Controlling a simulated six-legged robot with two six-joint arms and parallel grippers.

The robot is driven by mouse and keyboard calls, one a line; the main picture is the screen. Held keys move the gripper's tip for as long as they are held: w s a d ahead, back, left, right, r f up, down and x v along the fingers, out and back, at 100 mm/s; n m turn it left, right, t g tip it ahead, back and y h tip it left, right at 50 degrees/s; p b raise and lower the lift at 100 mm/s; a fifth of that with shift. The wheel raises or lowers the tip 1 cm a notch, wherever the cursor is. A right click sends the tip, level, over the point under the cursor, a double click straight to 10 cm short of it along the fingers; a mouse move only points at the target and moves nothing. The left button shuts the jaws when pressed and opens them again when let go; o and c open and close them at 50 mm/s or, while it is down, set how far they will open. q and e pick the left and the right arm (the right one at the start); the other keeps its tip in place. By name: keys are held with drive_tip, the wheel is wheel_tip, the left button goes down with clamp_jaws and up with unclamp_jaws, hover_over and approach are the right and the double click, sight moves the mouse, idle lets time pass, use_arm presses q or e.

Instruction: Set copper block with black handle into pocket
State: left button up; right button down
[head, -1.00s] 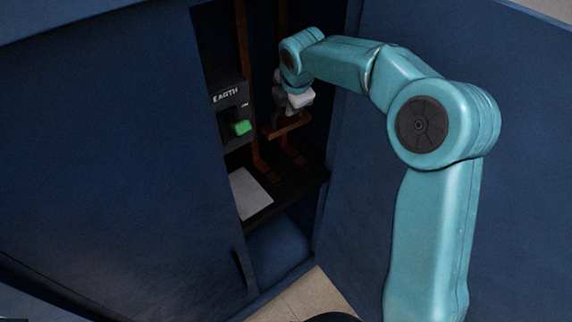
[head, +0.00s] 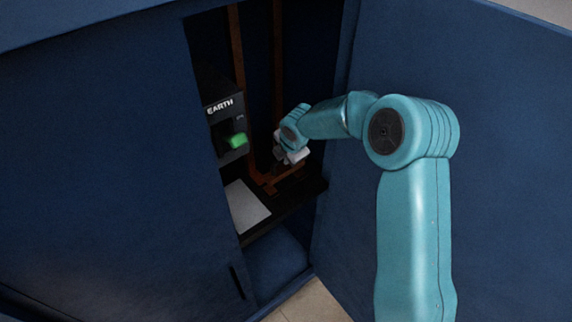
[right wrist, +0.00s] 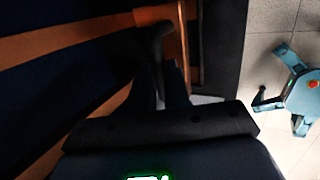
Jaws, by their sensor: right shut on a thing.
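My right gripper (head: 284,157) is inside the dark blue cabinet, low down by the feet of the copper bars. In the right wrist view its fingers (right wrist: 160,82) are shut on the black handle (right wrist: 152,42). A copper-coloured piece (right wrist: 155,15) shows at the far end of the handle, which I take to be the copper block. In the head view the block is mostly hidden by the gripper and blends with the copper behind it. I cannot make out the pocket or whether the block touches anything below. My left gripper is not in view.
Upright copper bars (head: 278,75) stand at the back of the cabinet. A dark box marked EARTH (head: 219,107) with a green knob (head: 237,141) is left of the gripper. A pale sheet (head: 246,207) lies on the shelf. Cabinet panels (head: 110,170) flank the narrow opening.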

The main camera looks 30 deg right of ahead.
sight(285, 167)
drive_tip(key=shift+f, duration=1.85)
drive_tip(key=shift+f+b, duration=0.1)
drive_tip(key=shift+b, duration=0.2)
drive_tip(key=shift+f, duration=0.3)
drive_tip(key=c, duration=1.1)
unclamp_jaws()
drive_tip(key=shift+r, duration=0.35)
drive_tip(key=v, duration=1.2)
